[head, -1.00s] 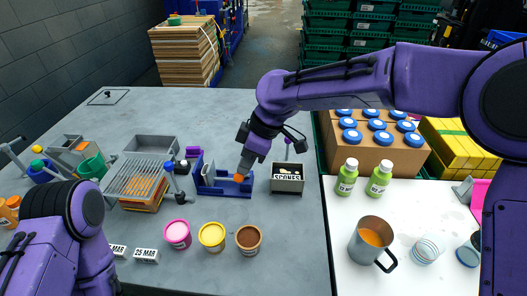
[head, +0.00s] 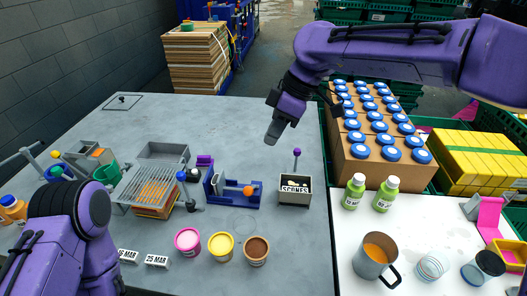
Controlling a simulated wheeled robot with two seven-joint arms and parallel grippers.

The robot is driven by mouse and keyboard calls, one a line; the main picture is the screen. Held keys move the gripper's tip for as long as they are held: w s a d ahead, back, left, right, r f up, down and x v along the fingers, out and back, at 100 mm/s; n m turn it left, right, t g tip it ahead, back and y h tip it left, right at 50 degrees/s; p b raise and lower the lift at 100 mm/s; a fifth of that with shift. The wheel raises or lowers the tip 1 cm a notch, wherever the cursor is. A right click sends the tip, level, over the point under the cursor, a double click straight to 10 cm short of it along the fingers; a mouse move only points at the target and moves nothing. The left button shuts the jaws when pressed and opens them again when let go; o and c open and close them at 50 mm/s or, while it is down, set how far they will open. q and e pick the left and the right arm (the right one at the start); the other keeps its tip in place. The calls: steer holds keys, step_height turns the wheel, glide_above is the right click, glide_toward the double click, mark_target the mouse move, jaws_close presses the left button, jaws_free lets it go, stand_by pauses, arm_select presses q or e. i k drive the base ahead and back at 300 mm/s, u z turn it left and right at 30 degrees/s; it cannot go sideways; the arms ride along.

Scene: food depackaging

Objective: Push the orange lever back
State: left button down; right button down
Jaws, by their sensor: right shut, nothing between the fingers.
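The orange lever (head: 248,190) shows as a small orange knob toward the right end of a dark blue fixture (head: 226,204) on the grey table. A grey part stands in the fixture just left of the knob. My right gripper (head: 272,134) is shut and empty, pointing down above the table. It is behind and above the fixture in the picture, clear of the lever. My left arm (head: 68,222) shows at the lower left, but its gripper is not visible.
A SCONES box (head: 294,197) with a purple-knobbed stick stands right of the fixture. A grey rack (head: 150,186) stands to its left. Pink, yellow and brown tubs (head: 221,246) are in front. The table behind the fixture is clear.

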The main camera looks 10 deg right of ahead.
mark_target(248, 191)
steer(key=k, duration=1)
